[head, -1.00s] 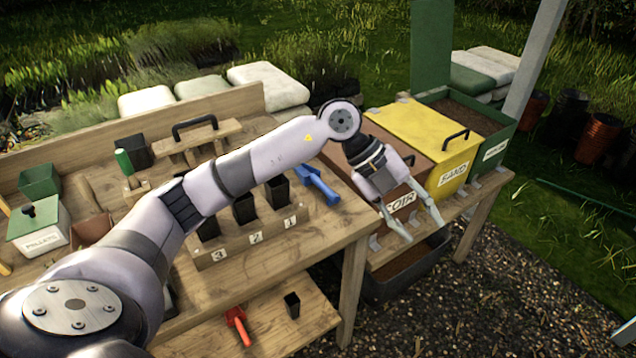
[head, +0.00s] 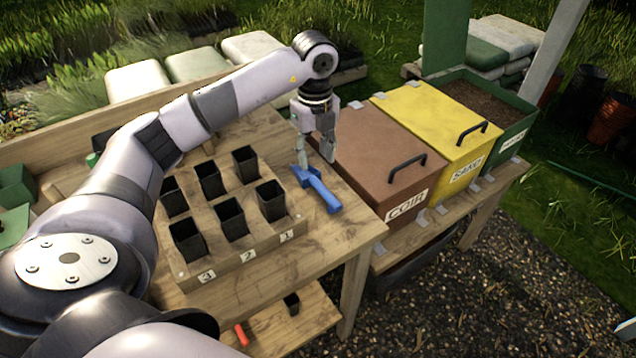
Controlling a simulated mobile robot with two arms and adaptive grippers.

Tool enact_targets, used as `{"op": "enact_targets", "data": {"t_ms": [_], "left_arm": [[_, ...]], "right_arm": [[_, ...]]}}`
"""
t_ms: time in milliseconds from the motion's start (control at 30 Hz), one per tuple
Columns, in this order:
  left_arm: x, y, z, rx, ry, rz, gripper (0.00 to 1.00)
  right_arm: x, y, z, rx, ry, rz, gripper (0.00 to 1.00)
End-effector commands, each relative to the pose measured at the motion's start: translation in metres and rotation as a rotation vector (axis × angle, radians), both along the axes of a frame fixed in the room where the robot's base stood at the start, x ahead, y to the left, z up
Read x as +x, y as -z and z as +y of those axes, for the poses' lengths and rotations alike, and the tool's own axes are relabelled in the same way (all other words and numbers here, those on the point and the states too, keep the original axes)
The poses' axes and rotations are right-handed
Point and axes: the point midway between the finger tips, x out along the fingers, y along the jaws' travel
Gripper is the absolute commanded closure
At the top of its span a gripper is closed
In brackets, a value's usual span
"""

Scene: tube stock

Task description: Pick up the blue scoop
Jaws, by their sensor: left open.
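The blue scoop (head: 318,190) lies on the wooden bench top, right of the rack of black pots and left of the brown COIR box. One end points toward the front right edge of the bench. My left gripper (head: 316,164) is open and points down over the far end of the scoop, with its fingers apart near that end. I cannot tell whether the fingers touch the scoop. My right gripper is not in view.
A wooden rack (head: 245,252) with several black square pots stands left of the scoop. The brown COIR box (head: 370,150), yellow SAND box (head: 432,115) and a green box (head: 500,120) stand to the right. The bench around the scoop's near end is clear.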

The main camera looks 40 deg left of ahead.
Motion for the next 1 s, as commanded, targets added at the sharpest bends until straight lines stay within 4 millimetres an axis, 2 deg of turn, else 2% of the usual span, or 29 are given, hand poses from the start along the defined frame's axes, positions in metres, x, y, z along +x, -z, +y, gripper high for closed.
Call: {"op": "enact_targets", "data": {"t_ms": [67,133,333,467,600,733,867,1000], "left_arm": [[-0.001,0.016,0.0,0.0,-0.001,0.006,0.6],[-0.001,0.029,0.0,0.001,-0.002,0.004,0.6],[0.0,0.048,0.0,-0.001,0.0,0.001,0.6],[0.002,0.056,0.0,-0.001,0.0,0.004,0.6],[0.008,0.076,-0.001,-0.001,-0.001,0.005,0.6],[0.008,0.095,-0.001,-0.001,0.0,0.003,0.6],[0.009,0.101,-0.001,-0.001,0.001,0.0,0.6],[0.009,0.102,-0.001,-0.001,0.001,-0.001,0.6]], "right_arm": [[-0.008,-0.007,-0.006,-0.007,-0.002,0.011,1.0],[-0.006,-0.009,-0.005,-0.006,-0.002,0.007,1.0],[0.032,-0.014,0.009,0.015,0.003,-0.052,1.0],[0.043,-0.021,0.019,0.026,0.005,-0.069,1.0],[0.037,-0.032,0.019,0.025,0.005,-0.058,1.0],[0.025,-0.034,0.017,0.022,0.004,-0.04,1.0],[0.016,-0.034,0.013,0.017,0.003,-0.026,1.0],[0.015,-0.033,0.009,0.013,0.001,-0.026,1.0]]}}
